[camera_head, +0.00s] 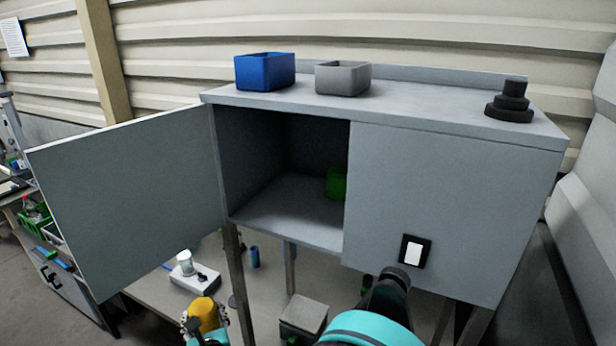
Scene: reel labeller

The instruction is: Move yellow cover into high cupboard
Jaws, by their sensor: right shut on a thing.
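The yellow cover (207,313) is low in the picture, left of centre, below the cupboard's open side. My right gripper (205,323) is shut on it, with dark fingers at its sides; the picture's bottom edge cuts off the wrist. The high cupboard (290,222) is grey and stands on legs above a bench. Its left door (130,195) is swung wide open to the left and its right door (450,205) is closed. A green container (337,184) stands inside, partly hidden by the closed door. My left gripper is not in view.
A blue bin (264,72), a grey bin (342,79) and a black stepped object (510,103) stand on the cupboard top. A white device (193,277) and a grey box (303,317) are on the bench (262,297) below. The cupboard's front left floor is clear.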

